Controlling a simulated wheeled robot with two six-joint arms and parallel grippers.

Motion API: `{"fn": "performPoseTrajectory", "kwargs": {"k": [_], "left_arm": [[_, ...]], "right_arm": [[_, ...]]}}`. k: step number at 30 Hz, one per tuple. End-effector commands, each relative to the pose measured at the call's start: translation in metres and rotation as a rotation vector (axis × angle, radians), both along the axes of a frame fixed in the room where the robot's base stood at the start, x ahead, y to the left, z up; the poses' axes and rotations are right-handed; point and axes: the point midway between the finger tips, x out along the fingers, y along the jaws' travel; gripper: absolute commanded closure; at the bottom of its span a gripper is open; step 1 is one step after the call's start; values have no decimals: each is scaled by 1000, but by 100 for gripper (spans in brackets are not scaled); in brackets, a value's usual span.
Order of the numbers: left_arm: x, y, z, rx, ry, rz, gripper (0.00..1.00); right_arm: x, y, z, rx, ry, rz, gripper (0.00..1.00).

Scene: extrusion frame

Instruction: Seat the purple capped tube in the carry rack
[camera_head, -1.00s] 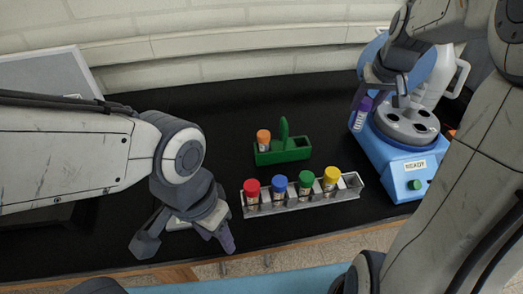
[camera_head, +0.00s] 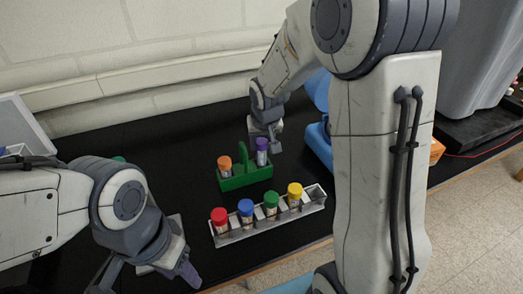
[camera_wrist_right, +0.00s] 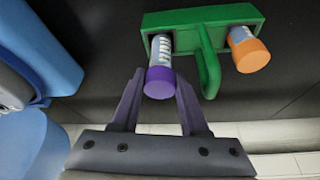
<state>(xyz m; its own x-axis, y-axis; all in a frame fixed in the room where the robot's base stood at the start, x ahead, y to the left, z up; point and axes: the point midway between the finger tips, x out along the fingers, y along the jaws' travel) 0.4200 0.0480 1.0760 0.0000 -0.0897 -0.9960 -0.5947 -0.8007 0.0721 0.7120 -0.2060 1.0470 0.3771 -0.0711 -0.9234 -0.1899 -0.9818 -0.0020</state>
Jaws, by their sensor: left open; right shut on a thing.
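The purple capped tube (camera_head: 262,152) stands upright at the right end of the green carry rack (camera_head: 246,180). My right gripper (camera_head: 265,141) is shut on its purple cap (camera_wrist_right: 159,84) from above. In the right wrist view, the tube's labelled lower part reaches into the end opening of the rack (camera_wrist_right: 190,17); how deep it sits is hidden. An orange capped tube (camera_head: 225,165) stands at the rack's other end, beyond the handle. My left gripper (camera_head: 146,277) is open and empty at the lower left.
A grey rack (camera_head: 315,200) in front holds red, blue (camera_head: 246,208), green and yellow capped tubes. The blue machine (camera_head: 318,140) behind is partly hidden by my right arm. A grey bin (camera_head: 475,60) stands at the far right. Black table is clear behind the carry rack.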

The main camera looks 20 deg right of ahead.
Motion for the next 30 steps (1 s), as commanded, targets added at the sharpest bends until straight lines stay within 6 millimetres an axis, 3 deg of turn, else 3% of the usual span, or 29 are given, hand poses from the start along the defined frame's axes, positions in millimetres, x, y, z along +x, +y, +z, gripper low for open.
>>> {"fn": "performPoseTrajectory", "kwargs": {"k": [6, 18, 19, 30], "left_arm": [[0, 0, 2, 0, 0, 0, 50], [0, 0, -4, 0, 0, 0, 50], [0, 0, -2, 0, 0, 0, 50], [0, 0, 2, 0, 0, 0, 50]], "right_arm": [[-1, 0, -28, 0, 3, 1, 100], [0, 0, -34, 0, 1, 1, 100], [0, 0, -32, 0, 1, 1, 45], [0, 0, -28, 0, 1, 1, 44]]}}
